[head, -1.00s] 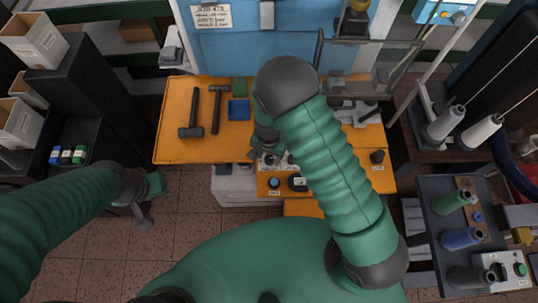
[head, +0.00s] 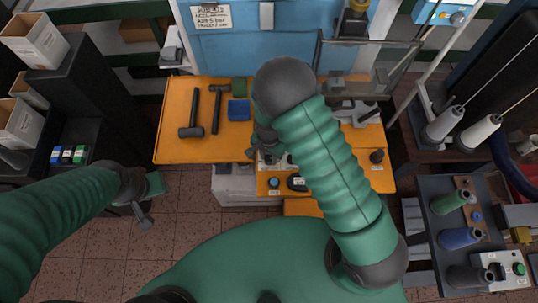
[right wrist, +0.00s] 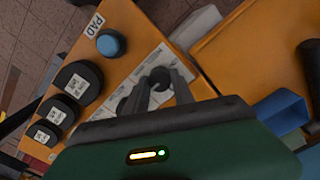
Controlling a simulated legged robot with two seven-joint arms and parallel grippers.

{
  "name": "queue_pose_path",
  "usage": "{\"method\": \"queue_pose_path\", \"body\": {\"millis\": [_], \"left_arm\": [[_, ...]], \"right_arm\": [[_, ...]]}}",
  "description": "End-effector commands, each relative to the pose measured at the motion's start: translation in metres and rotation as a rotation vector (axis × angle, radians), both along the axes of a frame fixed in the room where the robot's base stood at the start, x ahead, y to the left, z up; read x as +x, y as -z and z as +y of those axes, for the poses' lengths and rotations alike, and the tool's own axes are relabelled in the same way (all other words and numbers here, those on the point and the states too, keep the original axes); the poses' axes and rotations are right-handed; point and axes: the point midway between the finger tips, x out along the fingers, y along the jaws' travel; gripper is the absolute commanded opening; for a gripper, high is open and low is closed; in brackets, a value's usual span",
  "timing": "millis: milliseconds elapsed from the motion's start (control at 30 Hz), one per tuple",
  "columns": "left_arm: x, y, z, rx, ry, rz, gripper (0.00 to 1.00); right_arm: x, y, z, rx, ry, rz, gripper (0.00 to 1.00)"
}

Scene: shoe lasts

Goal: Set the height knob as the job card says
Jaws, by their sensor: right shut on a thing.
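The job card (head: 212,16) is a white sheet with several dark lines on the blue machine front in the head view; its writing is too small to read surely. My right gripper (head: 262,152) is low over the white-labelled panel of the orange bench. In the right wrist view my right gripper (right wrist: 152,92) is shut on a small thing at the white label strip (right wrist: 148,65). The fingers hide most of that thing, so I cannot tell which knob it is. My left gripper (head: 146,203) hangs over the floor, away from the bench; its jaw opening is unclear.
Three black round dials (right wrist: 79,82) with white labels and a blue button (right wrist: 111,44) marked PAD sit beside the gripper. Two hammers (head: 216,108) and a blue tray (head: 238,110) lie on the orange bench (head: 170,135). A trolley with spools (head: 460,238) stands at right.

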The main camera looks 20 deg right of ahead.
Motion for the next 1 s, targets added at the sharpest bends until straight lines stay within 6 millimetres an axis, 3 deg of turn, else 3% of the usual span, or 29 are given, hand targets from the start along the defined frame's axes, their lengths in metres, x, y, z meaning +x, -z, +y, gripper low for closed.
{"method": "queue_pose_path", "body": {"millis": [33, 67, 200, 500, 633, 767, 1000], "left_arm": [[0.0, 0.0, 0.0, 0.0, 0.0, 0.0, 0.36], [0.0, 0.0, 0.0, 0.0, 0.0, 0.0, 0.36], [0.0, 0.0, 0.0, 0.0, 0.0, 0.0, 0.36], [0.0, 0.0, 0.0, 0.0, 0.0, 0.0, 0.36], [0.0, 0.001, 0.0, 0.0, 0.0, 0.0, 0.36], [0.0, 0.003, 0.0, 0.0, 0.0, 0.0, 0.36], [0.0, 0.005, 0.0, 0.0, 0.0, 0.0, 0.36]], "right_arm": [[0.002, -0.001, 0.0, 0.001, 0.002, -0.005, 0.0], [0.002, -0.001, 0.0, 0.001, 0.002, -0.005, 0.32], [0.002, -0.001, 0.0, 0.0, 0.001, -0.004, 0.51], [0.001, -0.001, 0.0, 0.0, 0.0, -0.003, 0.52], [0.002, -0.013, 0.0, 0.0, -0.002, -0.006, 0.52], [0.003, -0.044, 0.001, 0.0, -0.002, -0.009, 0.52], [0.003, -0.115, 0.001, 0.002, -0.001, -0.008, 0.52]]}}
